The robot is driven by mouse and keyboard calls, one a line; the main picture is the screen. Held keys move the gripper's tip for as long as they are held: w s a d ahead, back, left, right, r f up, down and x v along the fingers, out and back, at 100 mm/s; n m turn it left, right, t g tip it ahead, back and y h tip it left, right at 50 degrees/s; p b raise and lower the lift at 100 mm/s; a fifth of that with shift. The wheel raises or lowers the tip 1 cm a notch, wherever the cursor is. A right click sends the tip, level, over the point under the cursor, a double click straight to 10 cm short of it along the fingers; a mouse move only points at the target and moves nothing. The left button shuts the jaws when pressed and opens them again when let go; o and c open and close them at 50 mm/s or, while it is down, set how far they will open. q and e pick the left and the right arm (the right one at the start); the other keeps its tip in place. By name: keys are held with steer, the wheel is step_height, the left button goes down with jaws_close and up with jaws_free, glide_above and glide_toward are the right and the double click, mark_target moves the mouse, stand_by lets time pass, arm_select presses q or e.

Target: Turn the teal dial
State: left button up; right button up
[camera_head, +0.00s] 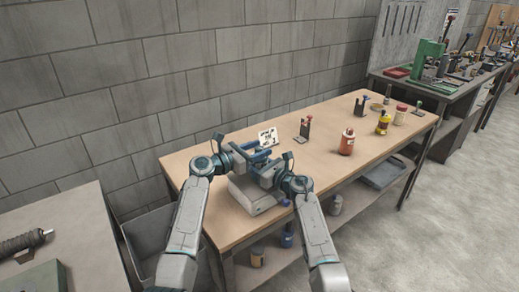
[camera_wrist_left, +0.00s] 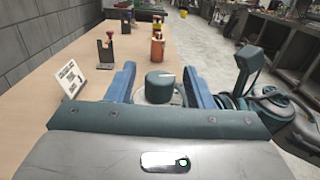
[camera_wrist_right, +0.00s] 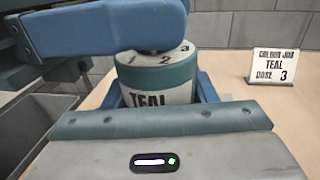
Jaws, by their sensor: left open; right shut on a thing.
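The teal dial (camera_wrist_left: 159,86) is a round knob with a white pointer mark, seen between my left gripper's blue fingers. My left gripper (camera_wrist_left: 160,88) is open around it; whether the fingers touch it cannot be told. In the right wrist view, a body labelled TEAL (camera_wrist_right: 160,92) has a white ring marked 1, 2, 3. My right gripper (camera_wrist_right: 160,98) is shut on this body. A blue left finger covers the knob in that view. A card (camera_wrist_right: 279,63) reads "COLOUR JOB TEAL DOSE 3". In the head view my left gripper (camera_head: 257,156) hides the dial.
The wooden table (camera_head: 310,165) has clear room beyond the grippers. A red-brown bottle (camera_head: 346,143), a yellow bottle (camera_head: 383,124), a jar (camera_head: 400,116) and a dark holder (camera_head: 305,128) stand farther right. A grey bin (camera_head: 146,240) stands off the table's left end.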

arm_select(q)
steer(key=shift+w+d, duration=0.25)
steer(key=shift+d, duration=0.15)
steer(key=shift+c, duration=0.5)
steer(key=c, duration=0.9)
steer(key=shift+s+f+n+t+y, duration=0.1)
steer(key=shift+n+t+y, duration=0.5)
steer(key=shift+t, duration=0.1)
steer(key=n+t+y, duration=0.3)
steer(key=y, duration=0.1)
steer(key=shift+n, duration=0.3)
steer(key=o, duration=1)
